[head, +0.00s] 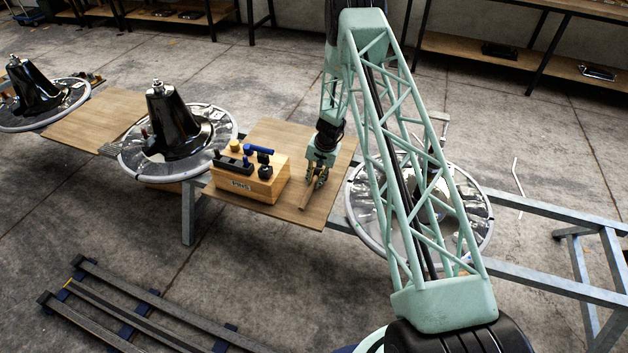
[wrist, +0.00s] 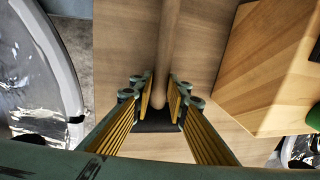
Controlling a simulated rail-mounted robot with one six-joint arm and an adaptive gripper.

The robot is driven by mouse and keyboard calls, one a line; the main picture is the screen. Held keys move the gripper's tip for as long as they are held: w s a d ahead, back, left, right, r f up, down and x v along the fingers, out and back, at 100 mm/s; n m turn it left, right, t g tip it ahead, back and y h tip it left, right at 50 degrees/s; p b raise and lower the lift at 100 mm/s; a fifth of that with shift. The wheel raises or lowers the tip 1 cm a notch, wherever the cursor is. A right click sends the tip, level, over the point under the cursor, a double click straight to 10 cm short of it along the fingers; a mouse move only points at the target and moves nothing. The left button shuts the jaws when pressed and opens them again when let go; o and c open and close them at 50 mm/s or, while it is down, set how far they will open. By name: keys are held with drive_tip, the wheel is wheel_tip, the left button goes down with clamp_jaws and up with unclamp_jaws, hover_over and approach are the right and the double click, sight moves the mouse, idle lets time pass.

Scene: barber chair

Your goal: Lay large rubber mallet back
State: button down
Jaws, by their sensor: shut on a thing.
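My gripper (head: 317,177) is low over the right part of a wooden board (head: 268,212), beside a wooden tool block. It is shut on a mallet's round wooden handle (wrist: 168,45). In the wrist view the gripper's fingers (wrist: 158,95) lie on both sides of the handle, which runs up out of the picture. In the head view a short length of the handle (head: 305,196) shows below the fingers, near the board. A dark piece (wrist: 158,125) lies between the fingers; I cannot tell if it is the rubber head. I cannot tell whether the handle touches the board.
The wooden tool block (head: 250,183) holds black, blue and yellow-topped tools, close left of my gripper. A round metal base with a black cone (head: 175,120) stands further left. Another round base (head: 365,215) is partly behind my arm. Metal rails (head: 560,285) run right.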

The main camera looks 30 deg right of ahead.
drive_tip(key=shift+f, duration=0.4)
drive_tip(key=c, duration=2.4)
unclamp_jaws()
drive_tip(key=shift+f, duration=0.1)
drive_tip(key=shift+v, duration=6)
drive_tip(key=shift+a, duration=0.1)
